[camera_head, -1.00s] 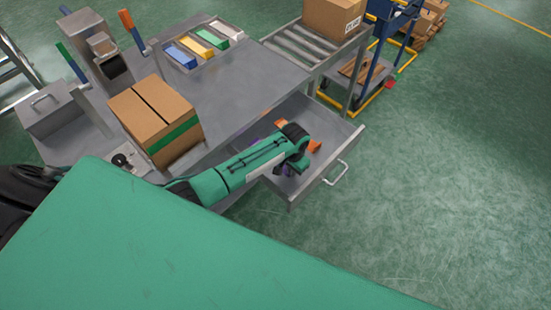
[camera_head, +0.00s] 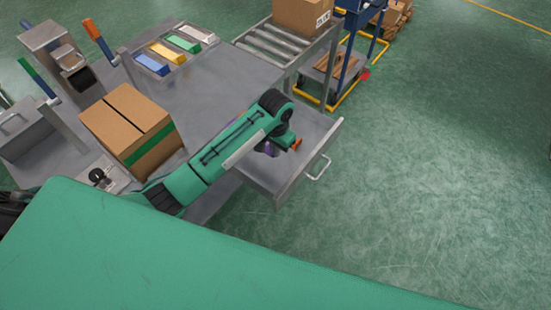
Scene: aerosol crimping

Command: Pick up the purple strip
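A small purple patch (camera_head: 267,147), which may be part of the purple strip, shows in the open drawer area beside my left arm's wrist; most of it is hidden. My green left arm comes in from the left and reaches over the open metal drawer (camera_head: 318,160). My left gripper (camera_head: 271,150) points down at the drawer, and its fingers are mostly hidden behind the wrist, so I cannot tell whether it holds anything. An orange piece (camera_head: 296,144) shows just right of it. My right gripper is not in view.
A cardboard box with a green band (camera_head: 130,125) stands on the metal table (camera_head: 205,90). Blue, yellow, green and white blocks (camera_head: 168,52) lie in a tray at the back. A roller conveyor (camera_head: 280,42) adjoins the table. The floor at right is clear.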

